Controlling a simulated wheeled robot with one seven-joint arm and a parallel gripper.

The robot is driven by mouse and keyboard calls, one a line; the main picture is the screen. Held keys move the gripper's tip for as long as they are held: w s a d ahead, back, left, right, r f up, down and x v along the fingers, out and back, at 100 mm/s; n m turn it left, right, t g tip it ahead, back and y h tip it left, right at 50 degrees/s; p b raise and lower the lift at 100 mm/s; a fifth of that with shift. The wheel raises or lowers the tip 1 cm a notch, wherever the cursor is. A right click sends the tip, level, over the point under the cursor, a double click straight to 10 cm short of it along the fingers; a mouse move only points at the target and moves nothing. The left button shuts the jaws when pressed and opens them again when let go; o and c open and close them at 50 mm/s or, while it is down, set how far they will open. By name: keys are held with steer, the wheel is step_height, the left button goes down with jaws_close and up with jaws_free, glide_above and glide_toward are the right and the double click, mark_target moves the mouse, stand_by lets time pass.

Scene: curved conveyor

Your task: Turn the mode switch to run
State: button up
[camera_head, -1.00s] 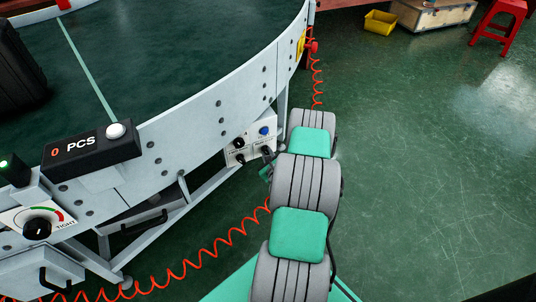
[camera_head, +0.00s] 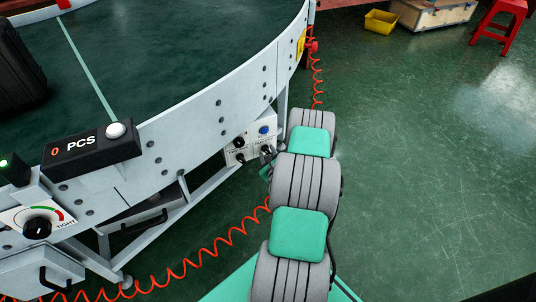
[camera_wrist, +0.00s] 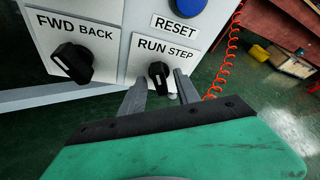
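The mode switch is a black knob (camera_wrist: 159,75) under the label "RUN STEP" on a white panel (camera_wrist: 118,60). It stands near upright in the wrist view; I cannot tell clearly which word it points to. My gripper (camera_wrist: 160,84) reaches the panel with its two grey fingers apart, one on each side of the knob. A gap shows beside the knob, and I see no clear grip on it. In the head view my gripper (camera_head: 267,153) is at the lower right of the panel (camera_head: 250,139), and my arm and gripper largely hide the mode switch there.
A "FWD BACK" knob (camera_wrist: 73,62) sits left of the mode switch, and a blue "RESET" button (camera_wrist: 186,12) is above it. The curved conveyor (camera_head: 215,112) rises behind the panel. A coiled red cable (camera_head: 205,252) runs below.

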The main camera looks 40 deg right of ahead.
steer(key=p+v, duration=0.1)
steer(key=v, duration=0.6)
steer(key=shift+s+a+r, duration=0.15)
steer(key=shift+s+a, duration=0.05)
steer(key=shift+s, duration=0.1)
